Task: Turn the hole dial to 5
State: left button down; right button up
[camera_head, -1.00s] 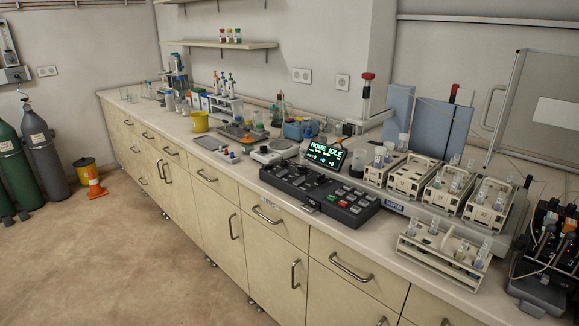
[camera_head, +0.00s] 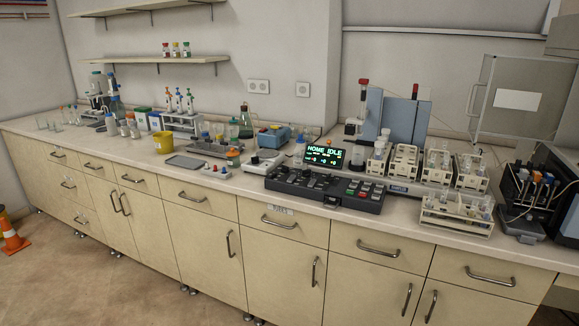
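A black control panel (camera_head: 322,190) lies on the bench near its front edge. It carries small dark knobs on its left and middle part and several coloured buttons on its right. A small display (camera_head: 324,154) stands behind it and reads "HOME IDLE" in green. The hole dial cannot be told apart from the other knobs at this distance, and its setting is unreadable. Neither of my grippers is in view.
Racks of vials (camera_head: 404,164) stand right of the display. A separate vial rack (camera_head: 457,214) sits near the front edge, right of the panel. A grey tray (camera_head: 189,161) and a yellow cup (camera_head: 162,143) lie left.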

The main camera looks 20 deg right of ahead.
aim_at(306, 172)
jog(key=i+j+z, duration=0.1)
jog(key=i+j, duration=0.4)
jog(key=j, duration=0.2)
jog(key=i+j+z, duration=0.15)
jog(key=i+j, duration=0.35)
jog(key=j, duration=0.25)
jog(key=i+z, duration=0.05)
